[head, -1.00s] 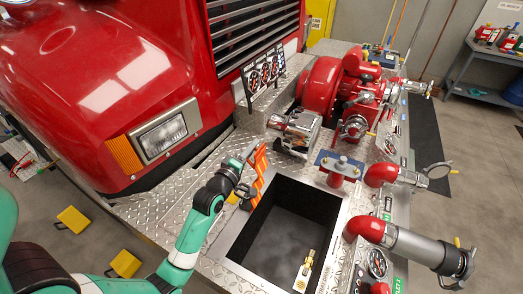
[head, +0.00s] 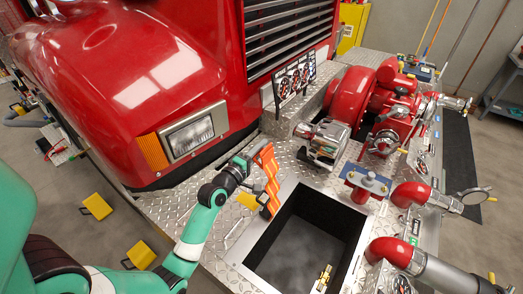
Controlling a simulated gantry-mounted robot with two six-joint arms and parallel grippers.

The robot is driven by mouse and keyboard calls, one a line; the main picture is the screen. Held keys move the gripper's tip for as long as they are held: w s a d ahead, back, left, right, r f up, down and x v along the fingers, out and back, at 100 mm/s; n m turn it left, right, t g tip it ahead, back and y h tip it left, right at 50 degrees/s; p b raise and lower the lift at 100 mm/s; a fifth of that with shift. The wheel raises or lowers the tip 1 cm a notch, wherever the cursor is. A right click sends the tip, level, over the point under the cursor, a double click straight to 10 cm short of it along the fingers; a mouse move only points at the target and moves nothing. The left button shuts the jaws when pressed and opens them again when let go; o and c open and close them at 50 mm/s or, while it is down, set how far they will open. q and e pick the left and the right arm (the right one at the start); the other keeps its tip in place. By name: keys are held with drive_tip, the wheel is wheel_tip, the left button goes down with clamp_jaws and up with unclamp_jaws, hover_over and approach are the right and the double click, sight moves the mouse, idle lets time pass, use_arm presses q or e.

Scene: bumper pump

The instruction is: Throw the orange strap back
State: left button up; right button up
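The orange strap (head: 268,172) stands folded in zigzag bands at the left rim of the open well (head: 236,246) in the diamond-plate bumper. My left gripper (head: 250,158) is at the strap's upper end, on its left side. The fingertips are small and partly hidden against the strap, so I cannot tell whether they are closed on it. My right gripper is not in view.
The red truck's headlight (head: 190,134) and fender rise behind my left arm. A silver fitting (head: 323,138), a red pump (head: 360,98) and red pipe elbows (head: 410,193) stand right of the strap. A brass nozzle (head: 322,277) lies in the well.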

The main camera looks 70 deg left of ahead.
use_arm(q)
drive_tip(key=shift+o, duration=1.2)
drive_tip(key=shift+a+r, duration=0.1)
drive_tip(key=shift+f, duration=0.2)
drive_tip(key=v, duration=1.1)
drive_tip(key=shift+s+d+r+p, duration=0.15)
drive_tip(key=shift+s+d+p, duration=0.1)
drive_tip(key=shift+p, duration=0.15)
